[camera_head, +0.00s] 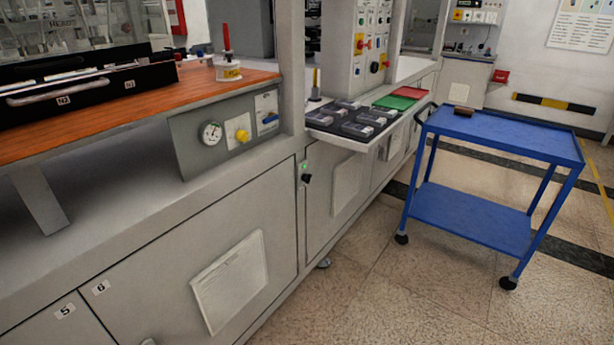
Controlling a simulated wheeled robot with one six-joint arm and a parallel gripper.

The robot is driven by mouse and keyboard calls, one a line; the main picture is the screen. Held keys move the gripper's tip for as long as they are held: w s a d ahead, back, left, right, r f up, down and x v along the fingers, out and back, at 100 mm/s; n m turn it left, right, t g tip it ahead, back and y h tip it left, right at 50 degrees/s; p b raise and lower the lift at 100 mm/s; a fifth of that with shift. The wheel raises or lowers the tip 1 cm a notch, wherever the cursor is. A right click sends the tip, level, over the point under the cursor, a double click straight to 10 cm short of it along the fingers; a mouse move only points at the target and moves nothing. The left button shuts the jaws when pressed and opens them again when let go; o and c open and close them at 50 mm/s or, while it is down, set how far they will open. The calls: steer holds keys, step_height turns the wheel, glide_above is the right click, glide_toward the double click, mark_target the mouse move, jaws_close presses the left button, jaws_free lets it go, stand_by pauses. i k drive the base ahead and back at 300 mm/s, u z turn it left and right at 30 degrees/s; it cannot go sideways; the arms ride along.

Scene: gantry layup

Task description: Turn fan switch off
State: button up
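My gripper is not in view. No label that I can read marks a fan switch, so I cannot tell which control it is. A black knob (307,178) sits on the grey cabinet front, with a small lit green light (305,167) just above it. A grey panel under the wooden top holds a round gauge (211,134), a yellow knob (242,135) and a blue switch (269,118). An upright grey control panel (357,66) further back carries several coloured knobs and buttons. The settings of these controls are too small to tell.
A blue two-shelf cart (500,133) stands on the right, with a small brown block (463,110) on top. A black tray (323,119) of grey parts juts out from the bench. The tiled floor (400,300) in the foreground is clear.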

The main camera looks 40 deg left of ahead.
mark_target(306, 178)
steer(key=u, duration=0.7)
steer(key=i, duration=0.9)
steer(key=u, duration=0.85)
